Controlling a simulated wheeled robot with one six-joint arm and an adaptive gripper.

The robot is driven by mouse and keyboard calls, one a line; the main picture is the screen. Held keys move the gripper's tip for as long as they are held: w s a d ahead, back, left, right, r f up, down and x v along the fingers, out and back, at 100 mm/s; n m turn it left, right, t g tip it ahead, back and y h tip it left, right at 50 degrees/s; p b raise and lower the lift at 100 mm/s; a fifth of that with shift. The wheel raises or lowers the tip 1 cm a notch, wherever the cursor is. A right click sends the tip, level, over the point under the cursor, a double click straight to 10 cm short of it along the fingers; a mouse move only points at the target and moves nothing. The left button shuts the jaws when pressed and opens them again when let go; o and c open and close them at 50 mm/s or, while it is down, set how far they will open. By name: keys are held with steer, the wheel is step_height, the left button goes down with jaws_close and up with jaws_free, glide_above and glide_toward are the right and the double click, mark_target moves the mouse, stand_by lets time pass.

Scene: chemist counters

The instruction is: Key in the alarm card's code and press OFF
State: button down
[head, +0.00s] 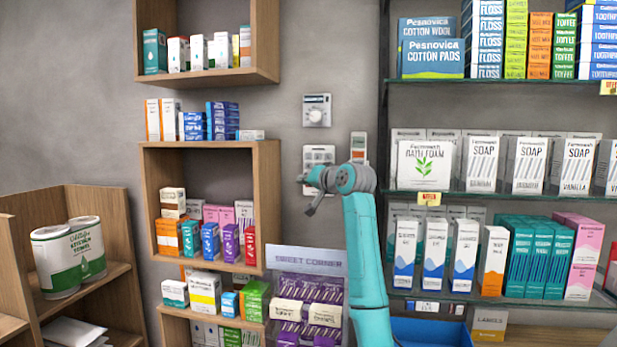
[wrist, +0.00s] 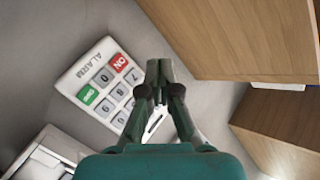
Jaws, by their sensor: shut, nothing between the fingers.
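The alarm keypad (head: 318,158) is a white panel on the grey wall, partly covered by my arm in the head view. In the wrist view the keypad (wrist: 84,72) appears turned, with the word ALARM, grey number keys, a red ON key (wrist: 119,62) and a green key (wrist: 88,96). My gripper (wrist: 158,66) is shut and empty. Its tips show beside the keypad's ON-key side and hide some keys; I cannot tell whether they touch.
A white dial unit (head: 317,111) is above the keypad. A wooden shelf box (head: 272,200) with cartons is to the left, and glass shelves (head: 480,193) of goods are to the right. Wooden panels (wrist: 235,40) are close in the wrist view.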

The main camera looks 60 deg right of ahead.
stand_by(0.4)
steer(key=s+a+f+n+g+h, duration=0.1)
steer(key=s+f+n+g, duration=0.1)
steer(key=s, duration=0.5)
steer(key=shift+a+f+g+h, duration=0.15)
steer(key=shift+f+g+h, duration=0.3)
steer(key=shift+g, duration=0.75)
steer(key=shift+w, duration=0.15)
steer(key=w+d, duration=0.3)
steer(key=d, duration=0.5)
steer(key=shift+w, duration=0.15)
steer(key=shift+d, duration=0.25)
steer(key=shift+w+d, duration=0.15)
steer(key=shift+d, duration=0.05)
stand_by(0.3)
